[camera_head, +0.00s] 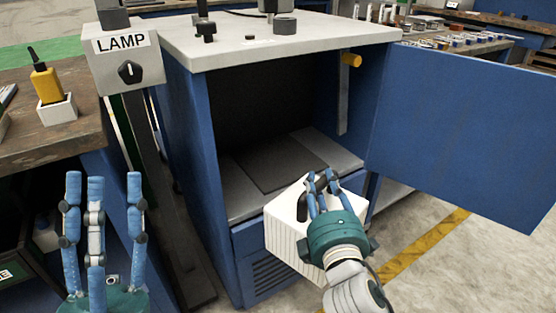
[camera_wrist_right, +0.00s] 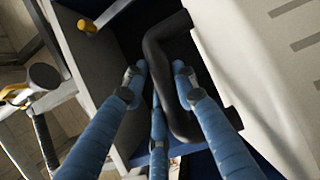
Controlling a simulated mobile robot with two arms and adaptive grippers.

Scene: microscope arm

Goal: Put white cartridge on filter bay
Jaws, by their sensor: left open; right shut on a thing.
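The white cartridge (camera_head: 284,238) is a pale box with ribbed sides, in front of the open blue cabinet in the head view. My right gripper (camera_head: 322,182) is shut on its black handle, which shows between the blue fingers in the right wrist view (camera_wrist_right: 165,75). The cartridge's white face (camera_wrist_right: 262,62) fills the right of that view. The open cabinet, apparently the filter bay, has a grey floor (camera_head: 238,195) with a dark square pad (camera_head: 285,150). The cartridge overlaps its front edge; I cannot tell whether they touch. My left gripper (camera_head: 100,185) is open, empty and upright at lower left.
The blue cabinet door (camera_head: 465,125) stands wide open to the right. A yellow-tipped lever (camera_head: 350,60) hangs at the opening's upper right. A LAMP box (camera_head: 125,62) stands left of the cabinet. A wooden bench (camera_head: 40,145) holds a yellow bottle (camera_head: 46,84). The bay is empty inside.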

